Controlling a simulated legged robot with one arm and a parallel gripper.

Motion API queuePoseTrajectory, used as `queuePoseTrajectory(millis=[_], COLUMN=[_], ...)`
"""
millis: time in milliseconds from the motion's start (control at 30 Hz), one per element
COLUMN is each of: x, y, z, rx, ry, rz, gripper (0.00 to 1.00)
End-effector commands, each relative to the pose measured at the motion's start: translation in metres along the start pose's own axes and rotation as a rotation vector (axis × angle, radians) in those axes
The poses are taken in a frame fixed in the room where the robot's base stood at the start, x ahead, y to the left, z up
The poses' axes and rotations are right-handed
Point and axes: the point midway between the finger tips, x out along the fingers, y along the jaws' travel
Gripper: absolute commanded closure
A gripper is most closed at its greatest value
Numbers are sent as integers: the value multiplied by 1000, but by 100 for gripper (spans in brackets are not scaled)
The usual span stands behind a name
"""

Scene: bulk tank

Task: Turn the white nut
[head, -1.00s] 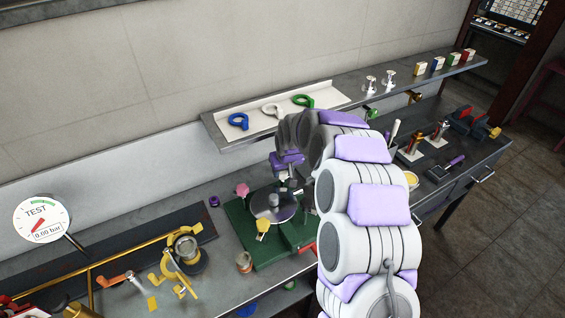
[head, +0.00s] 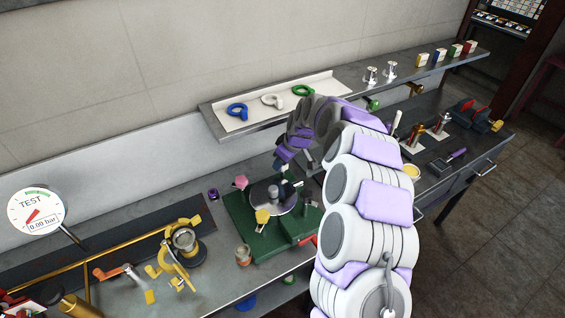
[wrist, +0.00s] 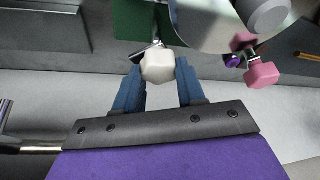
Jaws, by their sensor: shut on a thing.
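The white nut (wrist: 158,66) shows in the wrist view between the two blue fingers of my gripper (wrist: 159,76). The fingers are shut on it from both sides. In the head view my gripper (head: 283,168) reaches down at the back right of the round grey disc (head: 285,203) on the green base (head: 240,218). A pink nut (head: 240,181) sits at the disc's back left, also in the wrist view (wrist: 262,74). A yellow nut (head: 262,215) is at its front.
A shelf with blue (head: 237,110), white (head: 273,100) and green (head: 303,90) ring tools runs behind. A round gauge (head: 37,211) reading 0.00 bar stands at left. Brass pipework (head: 110,262) lies on the bench beside the green base.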

Motion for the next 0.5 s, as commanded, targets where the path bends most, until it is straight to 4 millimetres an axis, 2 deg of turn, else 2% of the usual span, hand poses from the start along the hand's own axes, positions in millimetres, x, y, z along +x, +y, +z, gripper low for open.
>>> queuePoseTrajectory(millis=[333, 367, 500], x=[-1, -1, -1], y=[1, 1, 1], z=[-1, -1, -1], rx=[-3, -3, -2], ry=[2, 2, 1], rz=[2, 2, 1], gripper=[91, 60, 46])
